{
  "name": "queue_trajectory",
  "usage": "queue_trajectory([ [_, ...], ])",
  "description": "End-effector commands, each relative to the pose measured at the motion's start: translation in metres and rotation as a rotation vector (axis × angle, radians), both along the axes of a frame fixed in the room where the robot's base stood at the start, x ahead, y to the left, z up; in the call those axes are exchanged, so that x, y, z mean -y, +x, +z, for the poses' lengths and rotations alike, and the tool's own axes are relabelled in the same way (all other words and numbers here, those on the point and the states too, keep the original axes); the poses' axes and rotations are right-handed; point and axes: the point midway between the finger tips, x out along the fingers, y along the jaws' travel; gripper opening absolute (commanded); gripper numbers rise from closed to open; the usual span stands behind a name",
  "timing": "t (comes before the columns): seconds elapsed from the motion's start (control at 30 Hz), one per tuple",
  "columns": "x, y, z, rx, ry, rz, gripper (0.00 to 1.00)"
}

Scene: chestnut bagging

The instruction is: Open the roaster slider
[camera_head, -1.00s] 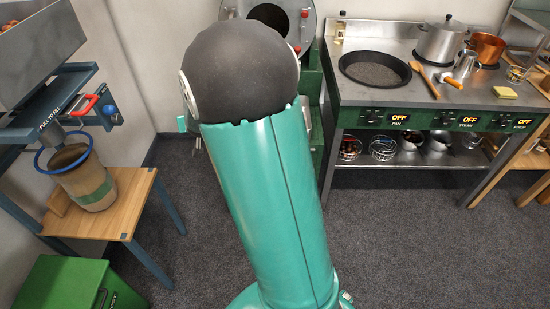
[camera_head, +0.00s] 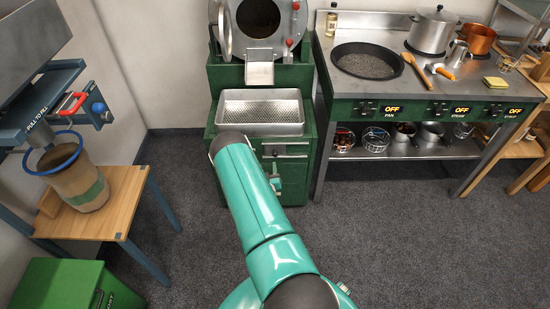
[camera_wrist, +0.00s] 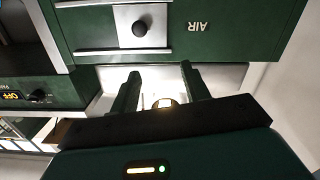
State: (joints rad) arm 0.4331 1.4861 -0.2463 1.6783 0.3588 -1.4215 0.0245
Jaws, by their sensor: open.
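The roaster (camera_head: 229,76) stands at the back centre in the head view, a green machine with an open round drum door, a chute and a metal tray (camera_head: 262,128). In the wrist view, turned upside down, its green front (camera_wrist: 230,28) carries a pale slider plate (camera_wrist: 125,22) with a round black knob (camera_wrist: 139,28) between two metal rails, beside the word AIR. My gripper (camera_wrist: 160,72) is open and empty. Its dark fingers point toward the panel, with the knob beyond them, apart from both. In the head view my arm covers part of the lower front.
A green counter (camera_head: 345,108) with a pan and pots stands right of the roaster. A wooden table (camera_head: 118,215) with a sack (camera_head: 85,190) under a hopper is at the left, above a green box (camera_head: 60,285). The grey carpet (camera_head: 420,240) at front right is clear.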

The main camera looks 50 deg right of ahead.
Motion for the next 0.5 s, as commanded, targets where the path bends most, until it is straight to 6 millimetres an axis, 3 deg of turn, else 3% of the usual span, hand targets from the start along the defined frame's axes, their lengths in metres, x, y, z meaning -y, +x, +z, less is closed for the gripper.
queue_trajectory([
  [0.03,0.000,-0.017,-0.016,0.000,-0.023,-0.002,0.46],
  [0.1,-0.001,-0.032,-0.029,0.006,-0.053,0.000,0.46],
  [0.2,-0.002,-0.044,-0.039,0.012,-0.081,0.002,0.46],
  [0.5,0.000,-0.048,-0.042,0.015,-0.092,0.002,0.46],
])
